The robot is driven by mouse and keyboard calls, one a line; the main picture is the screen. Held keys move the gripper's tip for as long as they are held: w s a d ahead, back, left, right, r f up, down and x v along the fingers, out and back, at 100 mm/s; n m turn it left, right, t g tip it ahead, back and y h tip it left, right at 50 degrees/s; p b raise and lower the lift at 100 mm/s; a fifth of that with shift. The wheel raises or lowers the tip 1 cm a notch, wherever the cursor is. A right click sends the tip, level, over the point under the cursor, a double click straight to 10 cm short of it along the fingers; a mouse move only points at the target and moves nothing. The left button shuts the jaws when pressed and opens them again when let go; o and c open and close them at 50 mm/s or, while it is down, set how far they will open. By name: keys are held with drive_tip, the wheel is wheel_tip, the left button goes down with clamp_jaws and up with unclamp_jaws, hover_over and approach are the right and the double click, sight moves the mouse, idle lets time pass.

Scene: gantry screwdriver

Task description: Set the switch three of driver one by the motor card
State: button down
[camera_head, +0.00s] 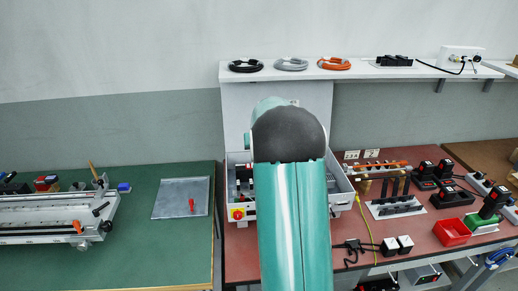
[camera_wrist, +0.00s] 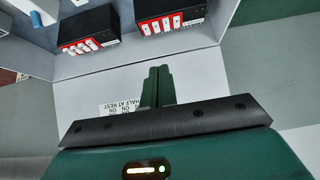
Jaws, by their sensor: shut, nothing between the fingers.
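In the wrist view, two black driver boxes with red switch blocks and white levers sit in a grey enclosure, a left driver (camera_wrist: 88,30) and a right driver (camera_wrist: 172,18). No driver number is readable. A white card (camera_wrist: 120,108) with print including "HALF AT REST" lies partly behind my gripper; the rest of its text is hidden. My gripper (camera_wrist: 158,72) is shut and empty, its fingertips just below the right driver in the picture; contact cannot be told. In the head view, my arm hides the middle of the open enclosure (camera_head: 239,196) and my gripper.
A red knob on yellow (camera_head: 238,214) is at the enclosure's front left. Right of it, the red-brown bench holds black tools (camera_head: 445,170) and a red bin (camera_head: 452,232). The green bench at left holds a linear rail (camera_head: 45,215) and a grey plate (camera_head: 181,198).

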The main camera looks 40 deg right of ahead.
wheel_tip(320, 180, down, 9)
drive_tip(key=w+d, duration=0.1)
drive_tip(key=w, duration=0.1)
drive_tip(key=shift+w+d+r, duration=0.15)
drive_tip(key=shift+w+d, duration=0.2)
drive_tip(key=shift+s+a+f, duration=0.1)
drive_tip(key=shift+s+f, duration=0.05)
drive_tip(key=shift+f, duration=0.35)
drive_tip(key=shift+r, duration=0.15)
drive_tip(key=shift+r, duration=0.7)
